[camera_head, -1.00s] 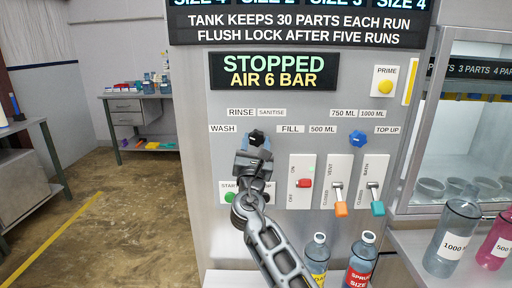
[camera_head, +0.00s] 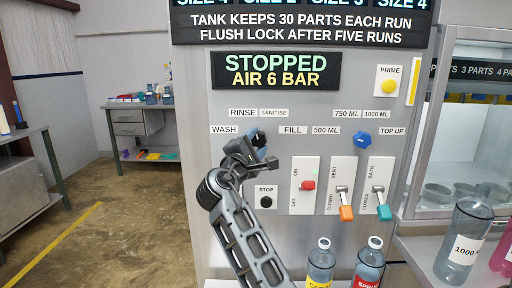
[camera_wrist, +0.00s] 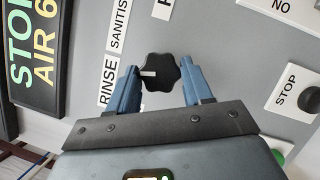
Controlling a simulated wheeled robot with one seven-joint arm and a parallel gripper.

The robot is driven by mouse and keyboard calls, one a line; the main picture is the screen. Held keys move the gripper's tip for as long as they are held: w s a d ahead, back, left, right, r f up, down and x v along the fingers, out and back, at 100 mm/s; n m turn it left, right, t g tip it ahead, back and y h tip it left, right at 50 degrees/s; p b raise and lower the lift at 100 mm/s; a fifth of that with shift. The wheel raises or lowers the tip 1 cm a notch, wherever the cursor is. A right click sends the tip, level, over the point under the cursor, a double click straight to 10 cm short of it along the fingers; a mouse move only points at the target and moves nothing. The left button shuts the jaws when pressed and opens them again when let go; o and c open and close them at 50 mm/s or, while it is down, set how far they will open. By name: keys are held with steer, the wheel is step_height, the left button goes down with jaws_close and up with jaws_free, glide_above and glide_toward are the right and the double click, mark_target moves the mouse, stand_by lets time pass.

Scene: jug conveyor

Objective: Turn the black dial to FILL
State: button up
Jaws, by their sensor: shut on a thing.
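The black dial (camera_head: 258,138) sits on the grey panel among the labels WASH (camera_head: 224,129), RINSE (camera_head: 242,113), SANITISE (camera_head: 273,113) and FILL (camera_head: 292,130). My gripper (camera_head: 254,148) reaches it from the lower left and partly covers it. In the wrist view the dial (camera_wrist: 160,72) lies between my two blue fingertips, which are shut on its sides. Its white pointer mark faces the RINSE label (camera_wrist: 108,82). The FILL label is mostly cut off at the top of the wrist view.
A blue dial (camera_head: 361,140) is to the right. Below are a red switch (camera_head: 308,185), orange lever (camera_head: 346,213), teal lever (camera_head: 384,212) and the STOP button (camera_head: 266,202). Bottles (camera_head: 320,265) stand in front of the panel. The display (camera_head: 275,70) reads STOPPED, AIR 6 BAR.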

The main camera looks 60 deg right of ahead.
steer(key=m, duration=0.2)
steer(key=m+y, duration=0.1)
steer(key=m, duration=0.1)
steer(key=shift+r+m+g+y, duration=0.15)
steer(key=shift+m+g+y, duration=0.15)
steer(key=shift+m+g, duration=0.1)
steer(key=m+y, duration=0.1)
steer(key=m, duration=0.3)
steer(key=shift+r+y, duration=0.15)
steer(key=shift+y, duration=0.25)
steer(key=m, duration=0.1)
steer(key=m+y+p, duration=0.1)
steer(key=m, duration=0.1)
steer(key=shift+s+r+m+t+y, duration=0.1)
steer(key=shift+m+t+y, duration=0.2)
steer(key=shift+t, duration=0.1)
steer(key=shift+s+d+m+t+y, duration=0.1)
steer(key=shift+m+t+y, duration=0.6)
steer(key=shift+m, duration=0.8)
steer(key=o, duration=1)
steer(key=shift+o, duration=0.2)
steer(key=shift+r, duration=0.1)
steer(key=v, duration=0.7)
steer(key=shift+a, duration=0.35)
